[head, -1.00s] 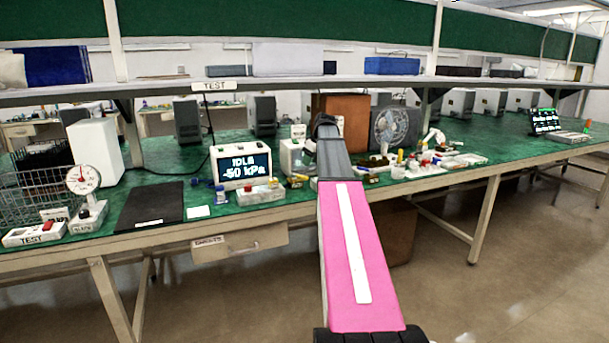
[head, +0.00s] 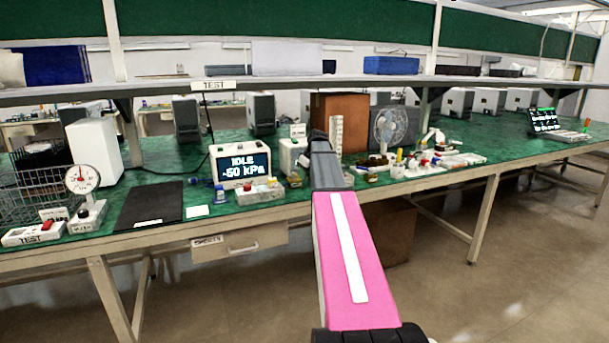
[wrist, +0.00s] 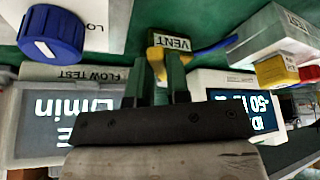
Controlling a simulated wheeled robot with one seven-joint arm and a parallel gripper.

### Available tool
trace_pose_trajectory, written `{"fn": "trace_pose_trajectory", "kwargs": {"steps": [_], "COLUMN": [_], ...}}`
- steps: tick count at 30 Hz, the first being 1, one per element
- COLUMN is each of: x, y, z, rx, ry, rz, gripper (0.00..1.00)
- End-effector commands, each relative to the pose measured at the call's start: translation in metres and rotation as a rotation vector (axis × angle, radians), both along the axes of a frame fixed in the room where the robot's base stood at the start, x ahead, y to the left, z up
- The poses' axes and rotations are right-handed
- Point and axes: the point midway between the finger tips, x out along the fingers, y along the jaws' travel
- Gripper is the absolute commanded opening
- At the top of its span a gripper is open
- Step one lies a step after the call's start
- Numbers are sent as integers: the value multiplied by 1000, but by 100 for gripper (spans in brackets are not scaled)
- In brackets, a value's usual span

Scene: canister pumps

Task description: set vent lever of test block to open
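A small dark block with yellow parts and a VENT label (wrist: 172,42) shows at the top middle of the wrist view. A yellow piece, seemingly its lever (wrist: 157,62), points toward my gripper. My gripper (wrist: 158,75) is open, its two dark fingers apart, with the yellow piece at or near the gap; I cannot tell if they touch. A blue line runs from the vent part to a pale block labelled TEST (wrist: 272,38). In the head view the yellow vent part (head: 294,180) is small beside my arm, and my gripper is hidden.
A display reading IDLE -50 kPa (head: 241,165) stands left of the vent part. In the wrist view, a FLOW TEST display (wrist: 40,115) and a blue knob (wrist: 50,30) are close on the left. A fan (head: 390,128) and small parts stand right of my arm.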

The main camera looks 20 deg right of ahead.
Motion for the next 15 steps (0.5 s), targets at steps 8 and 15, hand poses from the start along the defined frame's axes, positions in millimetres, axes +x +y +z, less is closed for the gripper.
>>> {"fn": "trace_pose_trajectory", "kwargs": {"steps": [8,15], "x": [0,-3], "y": [0,5], "z": [0,0], "rx": [-1,-2], "ry": [0,0], "rz": [-6,-82], "gripper": [0,0]}}
